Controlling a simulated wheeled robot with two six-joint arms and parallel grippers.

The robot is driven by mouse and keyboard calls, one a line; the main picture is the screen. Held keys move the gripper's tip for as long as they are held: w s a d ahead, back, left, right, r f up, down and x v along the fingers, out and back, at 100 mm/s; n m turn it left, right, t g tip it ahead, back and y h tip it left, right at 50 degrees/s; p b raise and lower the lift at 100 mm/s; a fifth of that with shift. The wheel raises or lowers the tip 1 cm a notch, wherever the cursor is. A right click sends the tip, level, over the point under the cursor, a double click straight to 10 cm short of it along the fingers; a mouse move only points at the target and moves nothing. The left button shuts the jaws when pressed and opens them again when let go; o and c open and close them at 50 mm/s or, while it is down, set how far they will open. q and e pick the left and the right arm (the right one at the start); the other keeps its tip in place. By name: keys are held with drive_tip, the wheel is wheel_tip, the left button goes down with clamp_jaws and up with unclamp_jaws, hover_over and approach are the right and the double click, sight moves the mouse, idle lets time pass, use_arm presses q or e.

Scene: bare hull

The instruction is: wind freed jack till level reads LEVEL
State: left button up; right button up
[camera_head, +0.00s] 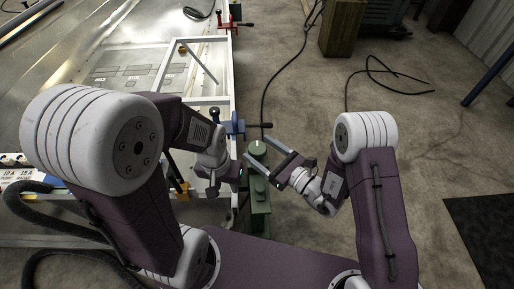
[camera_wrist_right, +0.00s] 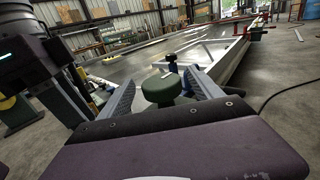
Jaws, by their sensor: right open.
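The jack is a green post (camera_head: 260,205) with a round green knob (camera_head: 258,148) on top bearing a pale mark. It stands beside the white frame's right edge. My right gripper (camera_head: 256,149) is open, its fingers on either side of the knob. In the right wrist view the knob (camera_wrist_right: 163,89) sits between the spread fingers; I cannot tell whether they touch it. My left gripper (camera_head: 213,180) is left of the jack, near the frame edge; its jaws are unclear. I cannot make out a level or its reading.
A blue clamp (camera_head: 232,126) sits on the white frame (camera_head: 222,80) just beyond the jack. A red clamp (camera_head: 231,24) is farther along. A wooden block (camera_head: 343,28) stands at the back.

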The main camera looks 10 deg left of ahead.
drive_tip(key=shift+x, duration=0.95)
drive_tip(key=shift+d, duration=0.1)
drive_tip(key=c, duration=1.4)
drive_tip(key=shift+o, duration=0.2)
drive_tip(key=shift+g, duration=0.3)
